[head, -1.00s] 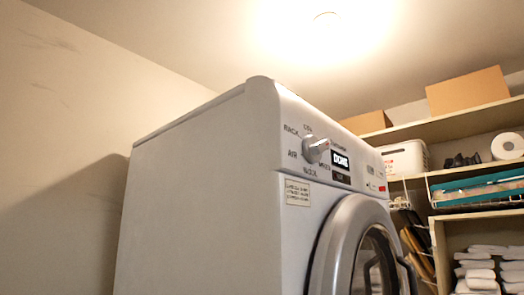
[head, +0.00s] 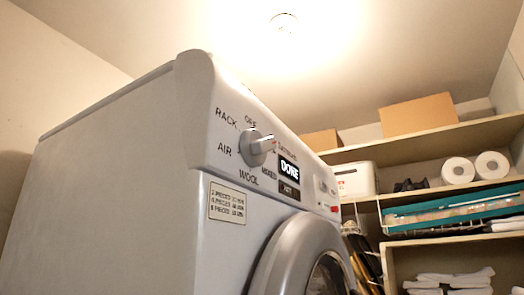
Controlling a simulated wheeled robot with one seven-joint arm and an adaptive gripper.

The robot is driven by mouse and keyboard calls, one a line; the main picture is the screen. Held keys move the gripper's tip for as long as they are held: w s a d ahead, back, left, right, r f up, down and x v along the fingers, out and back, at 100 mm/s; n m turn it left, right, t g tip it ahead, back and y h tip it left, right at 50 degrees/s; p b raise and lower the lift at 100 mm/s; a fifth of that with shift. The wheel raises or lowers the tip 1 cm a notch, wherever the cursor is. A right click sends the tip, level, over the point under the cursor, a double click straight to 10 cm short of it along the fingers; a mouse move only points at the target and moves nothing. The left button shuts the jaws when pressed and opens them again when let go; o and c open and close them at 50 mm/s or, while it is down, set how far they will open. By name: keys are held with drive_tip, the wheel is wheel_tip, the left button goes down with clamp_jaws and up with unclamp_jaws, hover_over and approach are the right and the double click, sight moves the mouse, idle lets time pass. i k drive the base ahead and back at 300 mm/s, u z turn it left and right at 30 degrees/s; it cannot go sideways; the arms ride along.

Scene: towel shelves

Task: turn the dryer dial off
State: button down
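The dryer (head: 130,185) is a white front-loading machine filling the left and middle of the head view. Its round grey dial (head: 256,146) sits on the control panel. Labels around it read OFF above, RACK and AIR on the left, WOOL below and MIXED at lower right. The dial's raised grip points right and slightly up, away from OFF, toward a small label at upper right that I cannot read surely. A dark display (head: 288,169) reading DONE is right of the dial. My gripper is not in view.
The dryer's round door (head: 280,262) is below the panel, cut by the frame's bottom. Shelves (head: 430,146) on the right hold cardboard boxes (head: 417,114), a white bin (head: 355,180), paper rolls (head: 458,170), a teal basket (head: 450,207) and towels (head: 455,279). Nothing shows in front of the dial.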

sight(254, 148)
drive_tip(key=k, duration=1)
drive_tip(key=u, duration=1)
drive_tip(key=k, duration=0.75)
drive_tip(key=z, duration=0.85)
drive_tip(key=i, duration=1)
drive_tip(key=u, duration=0.05)
